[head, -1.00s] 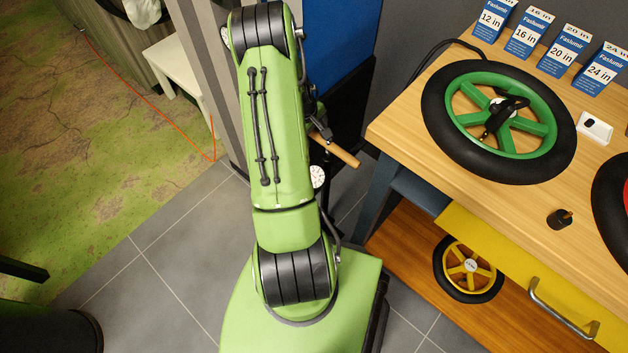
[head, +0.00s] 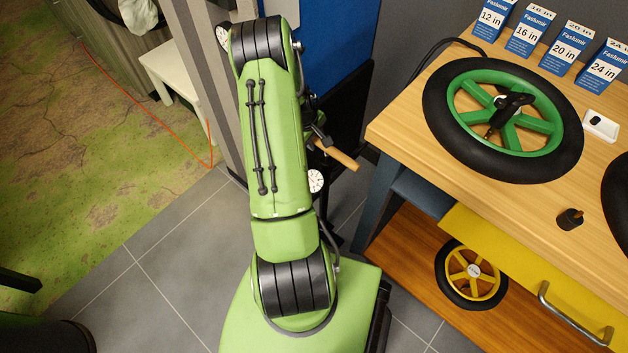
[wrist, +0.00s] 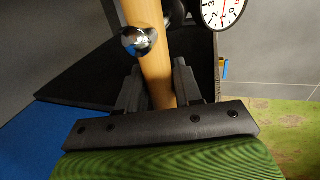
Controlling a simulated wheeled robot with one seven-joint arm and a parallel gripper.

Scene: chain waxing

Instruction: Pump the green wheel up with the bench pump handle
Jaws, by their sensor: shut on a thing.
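The green wheel (head: 540,127), with a black tyre and green spokes, lies flat on the wooden bench in the head view. A black pump head (head: 510,105) sits over its spokes near the hub; I cannot tell whether it is on the valve. The wooden pump handle (head: 339,154) sticks out to the right behind my arm. In the wrist view the handle (wrist: 148,75) runs between the fingers of my gripper (wrist: 157,78), which is shut on it. A shiny metal ball (wrist: 138,40) shows at the handle. My arm hides most of the pump.
A round white gauge (head: 316,181) shows beside my arm, and in the wrist view (wrist: 222,12). The bench (head: 400,125) also holds several blue size boxes (head: 527,30), a small black part (head: 569,219) and another tyre (head: 617,200). A yellow wheel (head: 472,274) stands on the shelf below.

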